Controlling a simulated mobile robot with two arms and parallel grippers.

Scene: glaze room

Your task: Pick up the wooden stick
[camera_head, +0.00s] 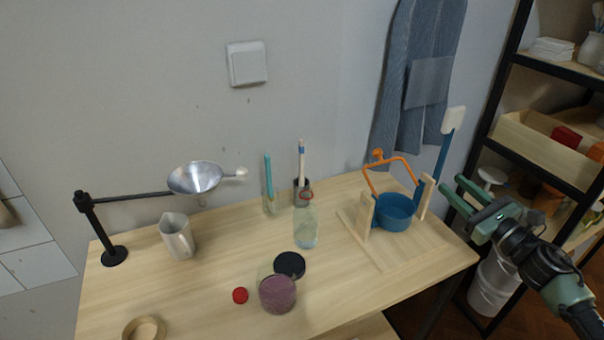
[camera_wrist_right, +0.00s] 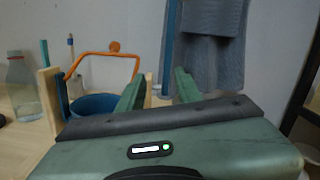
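My right gripper (camera_head: 451,184) is open and empty at the table's right edge, well right of the sticks. Its two fingers (camera_wrist_right: 158,85) point toward a blue handle with a white head (camera_head: 453,119). My left gripper is not in view.
A blue pot (camera_head: 395,213) with an orange handle sits in a wooden stand between my right gripper and the sticks. A glass bottle (camera_head: 306,228) stands in front of the holder. A jar (camera_head: 277,293), pitcher (camera_head: 177,238) and funnel arm are further left. A shelf (camera_head: 510,95) stands right.

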